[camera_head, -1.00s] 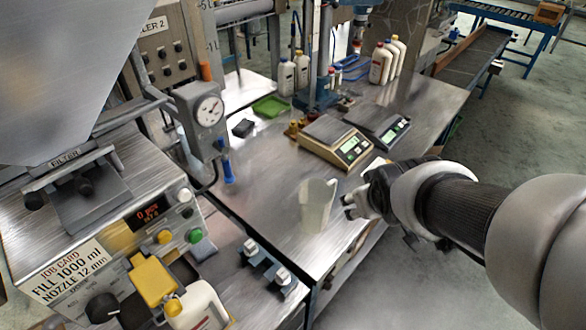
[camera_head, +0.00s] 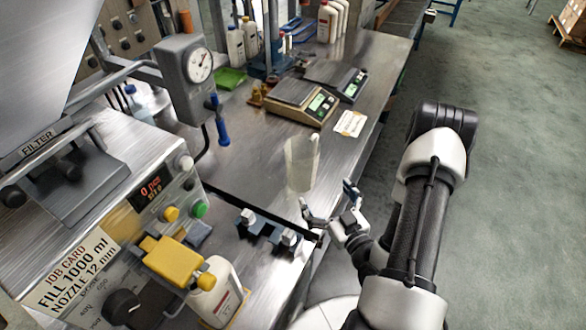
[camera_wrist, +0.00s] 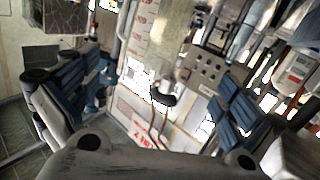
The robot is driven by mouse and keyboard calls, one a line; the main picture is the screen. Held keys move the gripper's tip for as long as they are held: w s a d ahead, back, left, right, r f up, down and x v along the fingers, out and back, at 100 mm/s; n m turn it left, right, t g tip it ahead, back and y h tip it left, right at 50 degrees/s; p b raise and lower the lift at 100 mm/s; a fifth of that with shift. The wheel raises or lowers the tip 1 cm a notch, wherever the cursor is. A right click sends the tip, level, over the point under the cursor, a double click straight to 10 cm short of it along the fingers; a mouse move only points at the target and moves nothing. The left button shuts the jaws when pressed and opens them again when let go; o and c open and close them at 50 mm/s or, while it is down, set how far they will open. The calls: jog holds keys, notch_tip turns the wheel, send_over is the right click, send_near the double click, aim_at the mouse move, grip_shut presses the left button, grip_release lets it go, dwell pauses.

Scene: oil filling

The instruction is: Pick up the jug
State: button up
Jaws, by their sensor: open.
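The jug (camera_head: 301,166) is a pale, translucent vessel standing upright on the steel bench. In the head view my gripper (camera_head: 328,195) is at the bench's near right edge, just to the right of and below the jug. Its fingers are spread and hold nothing. I cannot tell whether a finger touches the jug. In the wrist view the two blue-padded fingers stand wide apart on either side; I cannot clearly make out the jug between them.
A blue fixture (camera_head: 268,229) with metal knobs sits on the near bench. Two scales (camera_head: 289,103) and a printed card (camera_head: 350,123) lie beyond the jug. The filling machine's panel (camera_head: 152,190) and a white bottle with yellow parts (camera_head: 217,293) are left. Open floor lies right.

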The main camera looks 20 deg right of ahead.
aim_at(309, 168)
jog(key=shift+m+t+h, duration=0.3)
jog(key=shift+m, duration=0.1)
jog(key=w, duration=0.3)
jog(key=w+b, duration=0.1)
jog(key=w, duration=0.7)
jog(key=shift+d+b, duration=0.25)
jog(key=shift+b, duration=0.15)
jog(key=shift+w+d+r+b, duration=0.1)
jog(key=shift+w+b, duration=0.25)
jog(key=shift+w, duration=1)
jog(key=shift+w+d+r+b, duration=0.1)
jog(key=shift+w+b, duration=0.25)
jog(key=shift+w, duration=1)
jog(key=c, duration=1.2)
